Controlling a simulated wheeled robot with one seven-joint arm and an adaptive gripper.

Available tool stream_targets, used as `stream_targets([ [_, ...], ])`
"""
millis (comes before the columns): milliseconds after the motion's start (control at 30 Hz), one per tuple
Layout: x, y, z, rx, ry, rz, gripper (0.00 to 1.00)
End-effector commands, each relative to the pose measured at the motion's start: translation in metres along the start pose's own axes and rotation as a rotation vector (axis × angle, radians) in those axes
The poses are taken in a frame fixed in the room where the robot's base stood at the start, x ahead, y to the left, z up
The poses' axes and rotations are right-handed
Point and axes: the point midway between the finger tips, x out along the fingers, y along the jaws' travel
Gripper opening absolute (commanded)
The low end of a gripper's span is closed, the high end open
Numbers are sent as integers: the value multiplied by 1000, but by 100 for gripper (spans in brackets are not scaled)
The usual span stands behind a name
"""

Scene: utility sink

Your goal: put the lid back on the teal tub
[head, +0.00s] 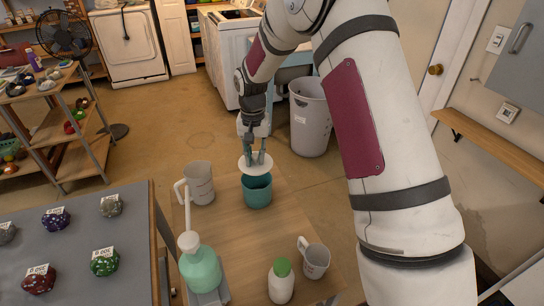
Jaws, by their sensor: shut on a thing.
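The teal tub (258,197) stands upright on the wooden tabletop. The pale round lid (256,173) is above the back part of the tub in the picture and covers part of its opening from view. The tub's inside still shows at the front of its rim. My gripper (257,161) is shut on the lid, pointing down from above. Whether the lid touches the tub's rim cannot be told from this view.
A large measuring jug (200,184) stands close left of the tub. The wooden tabletop (262,235) is clear just in front of the tub.

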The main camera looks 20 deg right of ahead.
Motion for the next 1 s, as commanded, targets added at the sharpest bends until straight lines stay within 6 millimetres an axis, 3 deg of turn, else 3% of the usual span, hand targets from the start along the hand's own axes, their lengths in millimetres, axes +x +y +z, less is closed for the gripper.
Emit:
stream_targets([
  [600,51,0,-1,2,-1,0,0],
  [1000,63,0,0,1,0,0,0],
])
